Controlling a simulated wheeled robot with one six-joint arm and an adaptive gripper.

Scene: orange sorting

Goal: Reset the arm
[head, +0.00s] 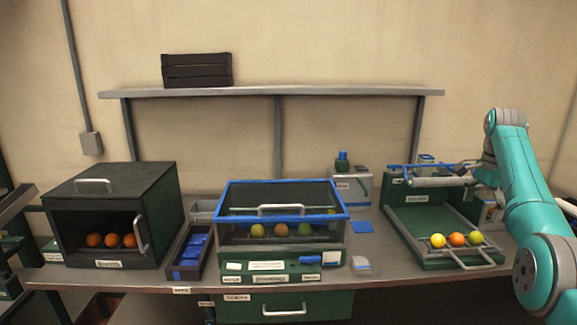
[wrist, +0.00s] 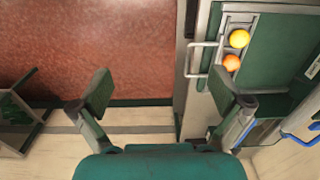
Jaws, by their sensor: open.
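My teal arm (head: 530,190) reaches up on the right side of the head view and bends at its top. My gripper shows in the wrist view (wrist: 160,90) with its two dark green pads wide apart and nothing between them. In the head view its end is small and partly hidden near the back of the right-hand green tray (head: 410,225). That tray holds a yellow fruit (head: 438,240), an orange fruit (head: 457,239) and a yellow-green fruit (head: 475,238) in a row at its front. The wrist view shows a yellow fruit (wrist: 239,38) and an orange one (wrist: 231,62) beyond the right finger.
A blue-rimmed clear-lidded box (head: 335,228) with several fruits stands mid-bench. A dark green box (head: 165,215) with oranges is at left. A blue-capped device (head: 352,190) stands behind. A shelf (head: 350,92) with a dark crate (head: 197,70) runs above.

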